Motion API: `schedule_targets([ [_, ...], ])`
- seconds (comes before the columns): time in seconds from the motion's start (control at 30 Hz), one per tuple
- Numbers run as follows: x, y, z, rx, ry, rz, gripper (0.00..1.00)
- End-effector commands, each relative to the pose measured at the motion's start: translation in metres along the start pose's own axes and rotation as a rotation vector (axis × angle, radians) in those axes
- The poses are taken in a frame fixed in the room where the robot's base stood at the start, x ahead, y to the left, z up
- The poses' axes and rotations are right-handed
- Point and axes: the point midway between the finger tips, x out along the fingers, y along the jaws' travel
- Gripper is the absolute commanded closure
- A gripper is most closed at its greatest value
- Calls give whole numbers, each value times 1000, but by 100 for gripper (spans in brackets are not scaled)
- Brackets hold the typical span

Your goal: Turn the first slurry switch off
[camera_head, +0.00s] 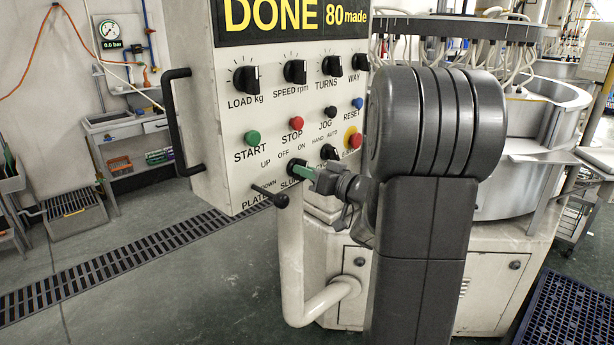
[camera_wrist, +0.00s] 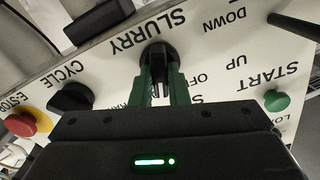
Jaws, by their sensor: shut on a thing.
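The slurry switch is a black rotary knob (camera_head: 293,164) low on the white control panel (camera_head: 222,170). In the wrist view, which shows the panel upside down, the knob (camera_wrist: 157,52) sits beside the word SLURRY. My gripper (camera_head: 306,172) has green fingers and is at the panel. Its fingers (camera_wrist: 160,78) are shut on the knob, one on each side. OFF reads to the right of the knob in the wrist view; ON is hidden. The knob's pointing direction is mostly covered, so I cannot tell its setting.
A black plate lever (camera_head: 275,197) sticks out left of the slurry knob. The cycle knob (camera_wrist: 72,98) and red emergency stop (camera_wrist: 22,122) are on its other side. The start button (camera_head: 252,138) is above. A machine with ring-shaped tubs (camera_head: 520,150) stands behind my arm.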

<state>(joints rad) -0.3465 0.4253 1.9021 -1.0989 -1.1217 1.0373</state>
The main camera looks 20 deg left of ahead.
Motion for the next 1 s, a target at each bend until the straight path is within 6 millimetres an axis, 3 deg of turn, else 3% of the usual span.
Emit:
schedule_targets([
  [0.6,0,0,4,-566,0,0,100],
  [1.0,0,-1,3,-807,-1,0,100],
])
